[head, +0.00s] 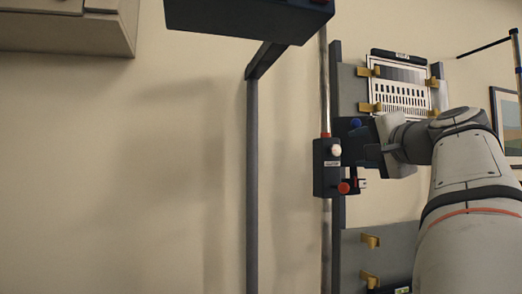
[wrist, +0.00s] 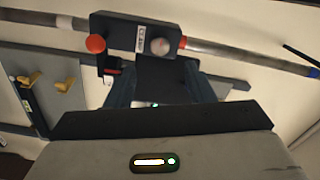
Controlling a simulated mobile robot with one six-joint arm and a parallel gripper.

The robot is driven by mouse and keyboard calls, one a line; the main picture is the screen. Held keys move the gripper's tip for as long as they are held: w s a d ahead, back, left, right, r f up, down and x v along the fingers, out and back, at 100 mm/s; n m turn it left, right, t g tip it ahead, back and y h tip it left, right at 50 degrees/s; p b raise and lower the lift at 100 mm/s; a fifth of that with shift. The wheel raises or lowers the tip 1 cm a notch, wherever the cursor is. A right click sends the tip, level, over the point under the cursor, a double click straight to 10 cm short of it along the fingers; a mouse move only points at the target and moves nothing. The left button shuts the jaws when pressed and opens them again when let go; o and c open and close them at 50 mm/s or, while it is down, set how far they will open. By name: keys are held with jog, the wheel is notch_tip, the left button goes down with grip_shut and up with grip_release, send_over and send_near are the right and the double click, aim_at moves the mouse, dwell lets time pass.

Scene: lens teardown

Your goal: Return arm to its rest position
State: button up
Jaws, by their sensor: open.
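My arm comes in from the right of the head view, and my gripper (head: 352,157) is at a dark carriage block (head: 322,178) on a vertical metal rod (head: 325,80). The block has a white knob, a red knob and a small label. In the wrist view my gripper (wrist: 160,80) is open, its dark fingers close to the block (wrist: 135,38). I cannot tell whether the fingers touch it. The fingertips are partly hidden in the head view.
Behind the rod stands a grey panel (head: 349,85) with brass clips and a striped test chart (head: 400,90). A dark post (head: 252,180) and an overhead dark box (head: 245,18) are nearby. A framed picture (head: 507,120) hangs right.

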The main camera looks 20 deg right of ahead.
dwell(0.3)
jog(key=w+a+f+n+g+y+p, duration=0.35)
jog(key=a+f+n+g+p, duration=0.4)
jog(key=a+f, duration=0.85)
jog(key=s+a+f+n+g+h+p, duration=0.1)
jog(key=s+a+f+n+g+p, duration=0.3)
jog(key=s+f, duration=0.3)
jog(key=s+a+f+n+g+h+p, duration=0.1)
jog(key=s+a+f+n+g+p, duration=0.3)
jog(key=s+f+p, duration=0.3)
notch_tip(320, 180, down, 4)
jog(key=shift+s+a+r+p, duration=0.1)
jog(key=shift+s+a+p, duration=0.2)
jog(key=shift+s+a, duration=0.15)
